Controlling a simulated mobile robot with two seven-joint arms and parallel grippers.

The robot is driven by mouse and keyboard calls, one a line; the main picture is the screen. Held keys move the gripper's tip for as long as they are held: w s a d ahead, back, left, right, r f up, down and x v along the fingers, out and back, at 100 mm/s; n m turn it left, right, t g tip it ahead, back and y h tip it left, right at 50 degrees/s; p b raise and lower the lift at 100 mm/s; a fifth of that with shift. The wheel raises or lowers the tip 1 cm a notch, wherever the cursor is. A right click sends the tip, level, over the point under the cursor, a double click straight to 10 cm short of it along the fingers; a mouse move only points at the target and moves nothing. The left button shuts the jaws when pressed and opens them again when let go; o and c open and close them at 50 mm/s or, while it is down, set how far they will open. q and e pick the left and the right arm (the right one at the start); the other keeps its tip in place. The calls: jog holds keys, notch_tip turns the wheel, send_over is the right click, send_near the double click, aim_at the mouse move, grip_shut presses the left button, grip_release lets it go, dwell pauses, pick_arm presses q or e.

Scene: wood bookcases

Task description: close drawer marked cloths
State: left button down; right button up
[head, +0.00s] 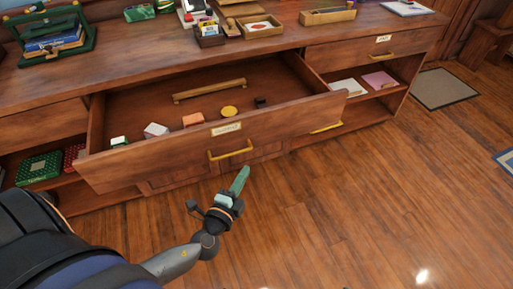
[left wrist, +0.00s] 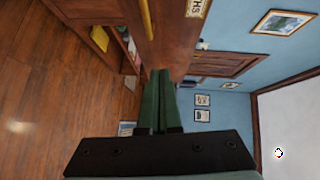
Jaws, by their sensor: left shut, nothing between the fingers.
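The wide wooden drawer (head: 172,158) stands pulled out of the long cabinet, with its inside showing. Its front carries a pale label (head: 226,129), too small to read in the head view, and a brass handle (head: 230,150). In the left wrist view the drawer front (left wrist: 172,45) shows with part of its label (left wrist: 197,8), ending in "HS", and its handle (left wrist: 147,18). My left gripper (head: 244,170) has its green fingers together and empty, just in front of and below the handle. Whether it touches the front cannot be told. My right gripper is not in view.
In the drawer lie several small blocks, a yellow disc (head: 229,111) and a wooden bar (head: 209,90). A closed drawer (head: 370,53) sits right, above a shelf with papers (head: 349,87). The cabinet top (head: 150,49) holds several items. The wooden floor (head: 370,200) is clear.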

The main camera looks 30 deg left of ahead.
pick_arm(q)
jog(key=w+m+t, duration=0.1)
jog(key=m, duration=0.1)
send_near(261, 128)
jog(key=w+d, duration=0.2)
jog(key=w, duration=0.1)
jog(key=shift+w+a+f, duration=0.2)
jog(key=shift+w+a, duration=0.7)
jog(key=shift+w, duration=0.25)
jog(key=shift+w+a, duration=0.3)
jog(key=shift+a, duration=0.05)
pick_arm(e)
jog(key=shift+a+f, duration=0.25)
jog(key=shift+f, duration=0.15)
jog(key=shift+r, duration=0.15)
pick_arm(q)
jog(key=shift+w+a, duration=0.1)
